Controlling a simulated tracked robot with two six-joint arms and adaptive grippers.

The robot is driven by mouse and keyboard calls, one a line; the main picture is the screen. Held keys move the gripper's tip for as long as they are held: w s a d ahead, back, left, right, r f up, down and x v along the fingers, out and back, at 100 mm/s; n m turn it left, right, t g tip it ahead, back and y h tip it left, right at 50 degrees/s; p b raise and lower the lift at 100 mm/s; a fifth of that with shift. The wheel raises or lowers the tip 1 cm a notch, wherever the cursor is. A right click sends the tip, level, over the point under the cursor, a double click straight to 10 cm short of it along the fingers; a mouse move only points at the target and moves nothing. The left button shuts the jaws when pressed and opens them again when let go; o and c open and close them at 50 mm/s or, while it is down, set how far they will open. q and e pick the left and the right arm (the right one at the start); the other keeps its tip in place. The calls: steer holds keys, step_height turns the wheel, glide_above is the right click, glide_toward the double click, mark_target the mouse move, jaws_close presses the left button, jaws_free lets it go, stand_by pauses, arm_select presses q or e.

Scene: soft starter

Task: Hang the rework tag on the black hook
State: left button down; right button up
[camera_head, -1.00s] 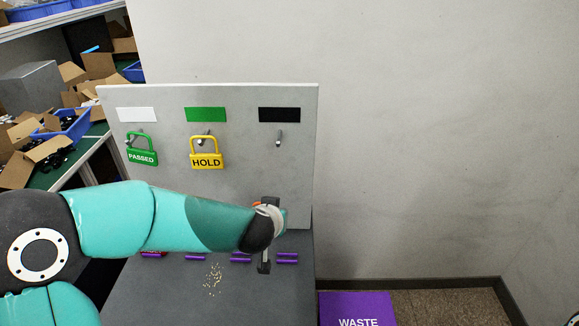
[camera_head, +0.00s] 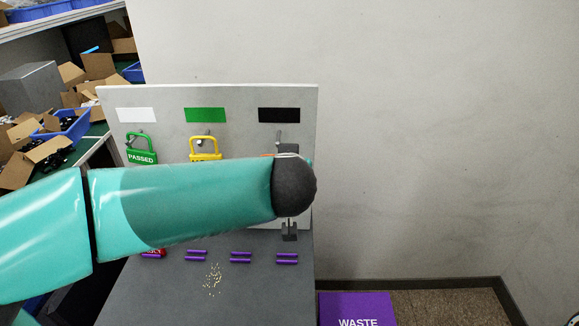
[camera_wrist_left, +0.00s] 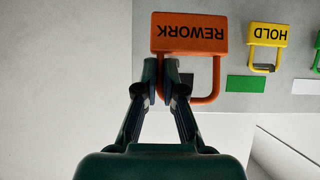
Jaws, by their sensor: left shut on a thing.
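The orange rework tag (camera_wrist_left: 189,33) shows upside down in the left wrist view, in front of the grey board. My left gripper (camera_wrist_left: 166,72) is shut on one side of its shackle. In the head view my teal left arm hides nearly all of the tag. The black label (camera_head: 279,115) is at the board's right, with the top of its hook (camera_head: 279,135) just below. A dark part of my left gripper (camera_head: 288,149) overlaps the area beside and below this hook. Contact between shackle and hook cannot be told. My right gripper is not in view.
The green PASSED tag (camera_head: 141,156) hangs below the white label and the yellow HOLD tag (camera_head: 206,143) below the green label. Purple bars (camera_head: 240,257) and small pale bits (camera_head: 213,279) lie on the grey surface. A purple WASTE box (camera_head: 357,309) is at the lower right.

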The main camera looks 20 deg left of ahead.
arm_select(q)
steer(key=shift+w+a+f+p, duration=0.1)
steer(key=shift+w+a+p, duration=0.05)
steer(key=shift+w+p, duration=0.3)
steer(key=shift+w+a+f+p, duration=0.1)
steer(key=shift+w+p, duration=0.3)
steer(key=shift+w, duration=0.05)
steer(key=w+a+f, duration=0.2)
steer(key=w+a, duration=0.1)
steer(key=w, duration=0.7)
steer(key=shift+w+f, duration=0.2)
steer(key=shift+f, duration=0.15)
stand_by(0.5)
stand_by(0.7)
steer(key=c, duration=1.2)
jaws_free()
steer(key=shift+w, duration=0.1)
